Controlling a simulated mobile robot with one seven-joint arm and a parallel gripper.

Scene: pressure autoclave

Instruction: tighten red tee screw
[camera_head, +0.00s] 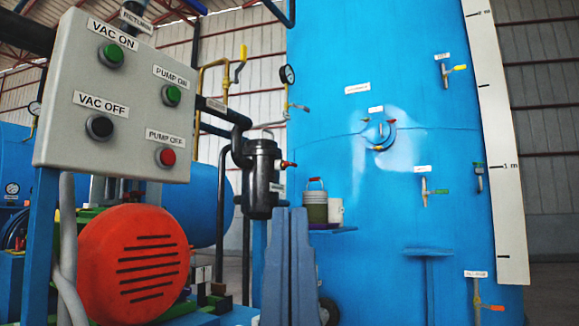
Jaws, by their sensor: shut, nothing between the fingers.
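A small red tee screw (288,164) sticks out to the right from the upper part of a black filter housing (261,180). From this view I cannot tell how tight it is. My gripper (290,212) shows as a blue-grey pair of upright fingers at the bottom middle. The fingers are shut side by side with nothing between them. Their tips lie below the red tee screw in the picture, with a visible gap. The gripper covers part of the space below the housing and the left end of a small shelf.
A big blue tank (400,200) with valves fills the right. A blue shelf (340,230) holds a green-and-white pail (316,205) and a white cup (335,210). A grey button panel (120,95) and an orange-red motor cover (135,262) stand at left. Dark pipes run beside the housing.

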